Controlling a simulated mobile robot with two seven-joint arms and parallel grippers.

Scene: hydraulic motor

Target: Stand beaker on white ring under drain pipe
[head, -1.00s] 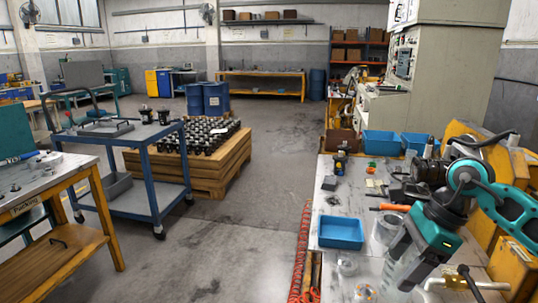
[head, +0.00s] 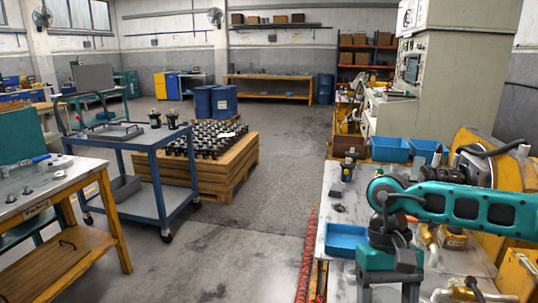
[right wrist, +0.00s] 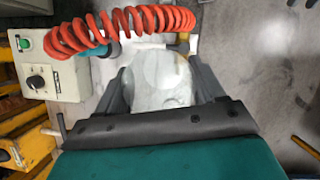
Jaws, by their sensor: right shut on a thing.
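My right gripper (head: 390,290) is low over the workbench at the bottom edge of the head view, its fingers cut off there. In the right wrist view the gripper (right wrist: 160,75) is shut on a clear, pale beaker (right wrist: 160,88), with one dark finger on each side of it. The head view does not show the beaker clearly. A bent brass-coloured pipe (head: 430,243) stands right of my arm; I cannot tell if it is the drain pipe. I cannot make out the white ring. My left gripper is not in view.
A blue tray (head: 345,238) lies on the workbench left of my arm. Blue bins (head: 390,150) stand behind, and yellow machinery (head: 482,158) is at right. In the wrist view a red coiled hose (right wrist: 120,25) crosses above the beaker, near a control box (right wrist: 48,70).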

